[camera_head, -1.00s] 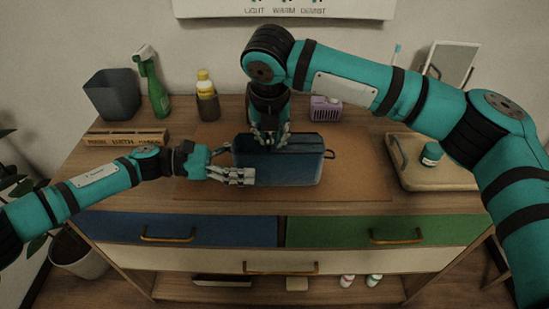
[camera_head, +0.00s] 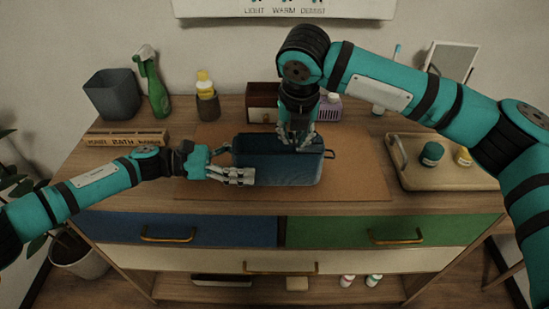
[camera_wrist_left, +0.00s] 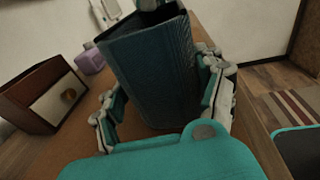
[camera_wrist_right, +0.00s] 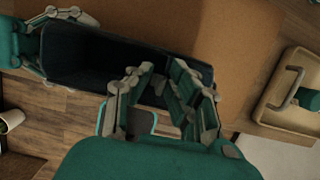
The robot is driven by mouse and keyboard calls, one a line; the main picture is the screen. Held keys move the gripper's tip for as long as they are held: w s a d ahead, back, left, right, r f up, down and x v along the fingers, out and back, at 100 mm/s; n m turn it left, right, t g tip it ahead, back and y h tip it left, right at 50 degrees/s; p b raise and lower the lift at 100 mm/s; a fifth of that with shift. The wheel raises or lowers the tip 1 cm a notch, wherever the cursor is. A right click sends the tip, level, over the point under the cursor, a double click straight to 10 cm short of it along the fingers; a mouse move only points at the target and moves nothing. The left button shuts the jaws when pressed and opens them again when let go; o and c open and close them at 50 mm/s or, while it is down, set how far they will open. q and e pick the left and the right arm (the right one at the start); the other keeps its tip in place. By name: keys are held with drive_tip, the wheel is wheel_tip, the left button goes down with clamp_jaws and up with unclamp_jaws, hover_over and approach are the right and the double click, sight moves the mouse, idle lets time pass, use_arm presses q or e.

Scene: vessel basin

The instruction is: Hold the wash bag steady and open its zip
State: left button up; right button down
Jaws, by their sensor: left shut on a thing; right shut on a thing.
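The wash bag (camera_head: 275,168) is a dark blue, box-shaped bag lying on the brown mat, with a small loop at its right end. My left gripper (camera_head: 236,165) is shut on the bag's left end; the left wrist view shows its fingers on both sides of the bag (camera_wrist_left: 155,75). My right gripper (camera_head: 302,138) points down at the bag's top near the right end, shut on the zip there. The zip pull is hidden by the fingers. In the right wrist view the bag's top (camera_wrist_right: 85,60) looks open and dark left of the right gripper (camera_wrist_right: 160,78).
A small wooden drawer box (camera_head: 262,102) and a purple basket (camera_head: 328,108) stand behind the bag. A tray (camera_head: 410,180) with jars is to the right. A yellow-capped bottle (camera_head: 205,83), green spray bottle (camera_head: 154,85) and grey bin (camera_head: 112,95) stand back left. The mat's front is clear.

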use_arm(q)
drive_tip(key=shift+a+f, duration=0.1)
drive_tip(key=shift+f, duration=0.1)
use_arm(e)
drive_tip(key=shift+d, duration=2.15)
use_arm(q)
drive_tip(key=shift+w+a, duration=0.15)
use_arm(e)
drive_tip(key=shift+w+d, duration=0.2)
drive_tip(key=shift+d, duration=0.5)
drive_tip(key=c, duration=1.3)
unclamp_jaws()
use_arm(q)
drive_tip(key=shift+s+d+r, duration=0.25)
drive_tip(key=shift+d, duration=0.05)
use_arm(e)
drive_tip(key=shift+s+a, duration=0.2)
drive_tip(key=shift+a, duration=0.15)
use_arm(q)
drive_tip(key=shift+w, duration=0.1)
use_arm(e)
approach(315, 134)
drive_tip(key=shift+f, duration=0.6)
drive_tip(key=shift+d, duration=0.15)
